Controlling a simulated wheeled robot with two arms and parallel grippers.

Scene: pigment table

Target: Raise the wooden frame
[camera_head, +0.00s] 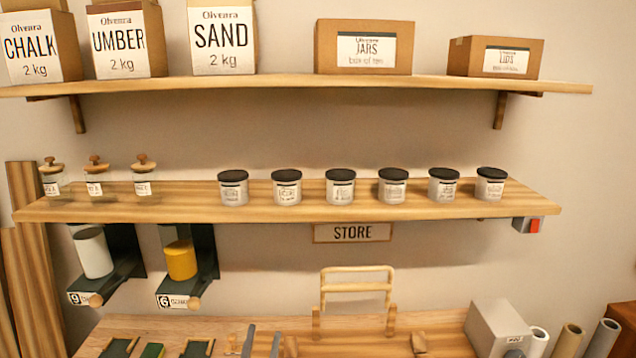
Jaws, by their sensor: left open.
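The pale wooden frame (357,288) stands upright at the back of the table, below the STORE sign. It has rounded top corners and a crossbar. It stands between two short wooden posts, and I cannot tell how it is joined to them. Two parallel grey strips at the bottom edge look like the fingers of my left gripper (262,344). They are apart, with nothing seen between them, to the left of the frame and clear of it. The rest of that gripper is cut off. My right gripper is not in view.
A grey box (497,328) and several paper rolls (568,341) stand to the right. Small dark trays (197,348) lie at the front left. A shelf (400,212) with several jars hangs above the frame. Dispensers with a yellow jar (181,261) and a white jar (94,252) hang left.

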